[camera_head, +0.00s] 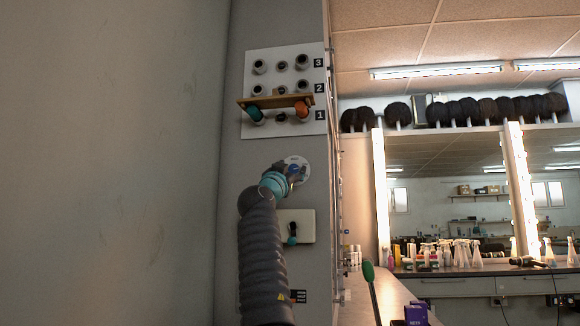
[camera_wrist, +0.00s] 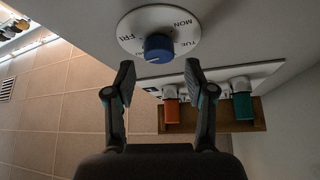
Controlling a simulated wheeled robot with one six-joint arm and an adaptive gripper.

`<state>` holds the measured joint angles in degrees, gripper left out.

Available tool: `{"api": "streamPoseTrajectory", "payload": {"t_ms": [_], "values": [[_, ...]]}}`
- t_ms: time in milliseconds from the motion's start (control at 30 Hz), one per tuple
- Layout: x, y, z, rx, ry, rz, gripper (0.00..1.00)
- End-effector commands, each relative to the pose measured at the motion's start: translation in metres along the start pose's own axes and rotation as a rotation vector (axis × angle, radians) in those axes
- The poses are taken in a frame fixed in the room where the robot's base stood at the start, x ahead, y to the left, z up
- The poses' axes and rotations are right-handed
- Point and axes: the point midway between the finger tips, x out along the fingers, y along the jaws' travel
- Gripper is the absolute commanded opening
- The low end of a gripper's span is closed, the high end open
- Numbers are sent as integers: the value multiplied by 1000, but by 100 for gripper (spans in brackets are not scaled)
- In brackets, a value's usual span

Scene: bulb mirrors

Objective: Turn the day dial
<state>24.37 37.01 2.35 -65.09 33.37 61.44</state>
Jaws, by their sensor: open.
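The day dial (camera_wrist: 133,22) is a white disc with a blue knob (camera_wrist: 158,48) at its middle, fixed to the grey wall panel. MON, TUE and FRI can be read on the disc in the wrist view. In the head view the dial (camera_head: 300,161) shows just beyond my gripper (camera_head: 290,175), which hides part of it. In the wrist view my gripper (camera_wrist: 160,82) is open, with its two fingertips apart on either side of and just short of the knob. Nothing is between the fingers, and I see no contact with the knob.
Above the dial, a white numbered board (camera_head: 285,54) carries several round sockets and a wooden shelf (camera_head: 276,100) with teal and orange pieces. Below is a cream switch plate (camera_head: 304,226). A counter with bottles (camera_head: 460,252) and lit mirrors stands at right.

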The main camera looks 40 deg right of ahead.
Motion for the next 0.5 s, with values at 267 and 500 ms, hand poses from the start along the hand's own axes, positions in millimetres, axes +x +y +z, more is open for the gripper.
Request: {"api": "streamPoseTrajectory", "payload": {"t_ms": [267, 500], "values": [[0, -1, 1, 89, -1, 55, 54], [-1, -1, 1, 87, -1, 53, 54]]}}
